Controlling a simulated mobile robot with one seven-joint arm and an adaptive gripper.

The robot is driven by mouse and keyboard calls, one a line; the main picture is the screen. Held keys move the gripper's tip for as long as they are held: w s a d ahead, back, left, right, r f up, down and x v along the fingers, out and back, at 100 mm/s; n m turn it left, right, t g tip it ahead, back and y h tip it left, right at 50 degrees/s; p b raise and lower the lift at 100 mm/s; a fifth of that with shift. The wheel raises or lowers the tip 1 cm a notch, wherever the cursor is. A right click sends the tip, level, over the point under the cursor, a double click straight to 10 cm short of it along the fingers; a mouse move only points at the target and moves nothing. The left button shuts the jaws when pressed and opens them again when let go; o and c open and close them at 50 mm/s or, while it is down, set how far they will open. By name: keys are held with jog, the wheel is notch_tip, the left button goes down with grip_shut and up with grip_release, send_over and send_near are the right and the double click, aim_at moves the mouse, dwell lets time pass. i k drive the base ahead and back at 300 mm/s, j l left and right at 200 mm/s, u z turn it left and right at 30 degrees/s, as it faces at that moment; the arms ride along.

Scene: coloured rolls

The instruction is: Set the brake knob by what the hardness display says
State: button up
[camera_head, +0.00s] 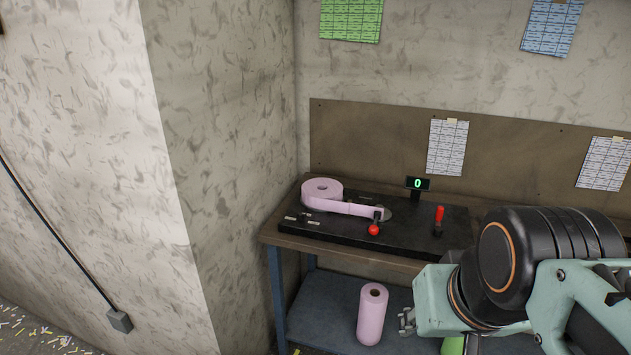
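The hardness display (417,184) is a small black box on a short post at the back of the black machine plate (335,233). It shows a green 0. A red ball knob (374,230) sits at the plate's front edge, beside the end of a pink strip. A red upright handle (439,213) stands on a dark base further right. I cannot tell which of these is the brake knob. My gripper (405,321) is below the bench top, right of a standing pink roll, apart from both red parts. It is small and seen from the side, so its opening is unclear.
A pink roll (322,190) lies flat on the plate, its strip running right. Small labelled parts (300,218) sit at the plate's left. The standing pink roll (372,314) is on the blue lower shelf (325,308). A wall closes the left side. My arm covers the right.

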aim_at(302, 216)
jog(key=i+j, duration=0.25)
jog(key=i, duration=0.2)
jog(key=i+j, duration=0.3)
jog(key=i, duration=0.2)
jog(key=i+j+u, duration=0.1)
jog(key=i+j, duration=0.15)
jog(key=i, duration=0.2)
jog(key=i+j, duration=0.2)
jog(key=i, duration=0.3)
